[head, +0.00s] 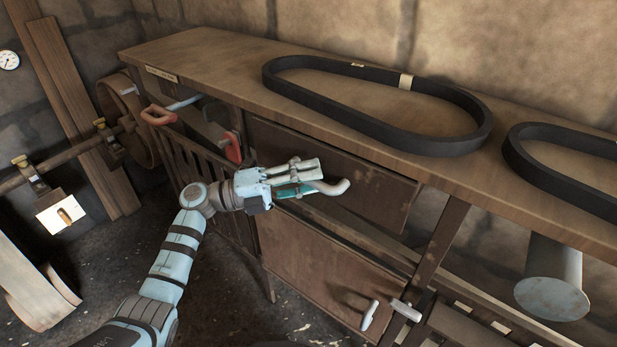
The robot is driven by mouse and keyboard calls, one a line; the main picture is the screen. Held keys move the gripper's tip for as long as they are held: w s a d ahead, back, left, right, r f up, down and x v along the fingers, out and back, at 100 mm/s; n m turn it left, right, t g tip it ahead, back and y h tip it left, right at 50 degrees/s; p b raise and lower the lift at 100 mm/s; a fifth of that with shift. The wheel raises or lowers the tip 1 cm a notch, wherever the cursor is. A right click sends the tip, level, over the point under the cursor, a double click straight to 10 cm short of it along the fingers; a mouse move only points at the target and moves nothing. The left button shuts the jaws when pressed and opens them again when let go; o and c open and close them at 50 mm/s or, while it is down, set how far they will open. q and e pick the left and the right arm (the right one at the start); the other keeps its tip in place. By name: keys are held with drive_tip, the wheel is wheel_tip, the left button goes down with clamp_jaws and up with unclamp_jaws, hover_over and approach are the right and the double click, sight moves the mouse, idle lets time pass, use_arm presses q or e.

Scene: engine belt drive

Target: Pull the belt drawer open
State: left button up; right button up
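The drawer (345,165) is a dark brown wooden front under the bench top. Its pale bar handle (338,188) sticks out from the front, and one end shows beyond my fingers. My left gripper (312,178) is at this handle, in front of the drawer. Its pale and teal fingers overlap the handle in the picture and hide part of it. I cannot tell whether they are closed on it. I also cannot tell whether the drawer front stands out from the bench. My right gripper is not in view.
Two black belts (375,133) (565,185) lie on the bench top (220,62). A lower brown panel (315,258) has pale handles (370,315) near its right edge. Red-handled tools (158,115) hang at the bench's left end. A grey cylinder (553,275) is at right.

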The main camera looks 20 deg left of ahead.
use_arm(q)
drive_tip(key=shift+d, duration=0.1)
clamp_jaws()
idle(0.3)
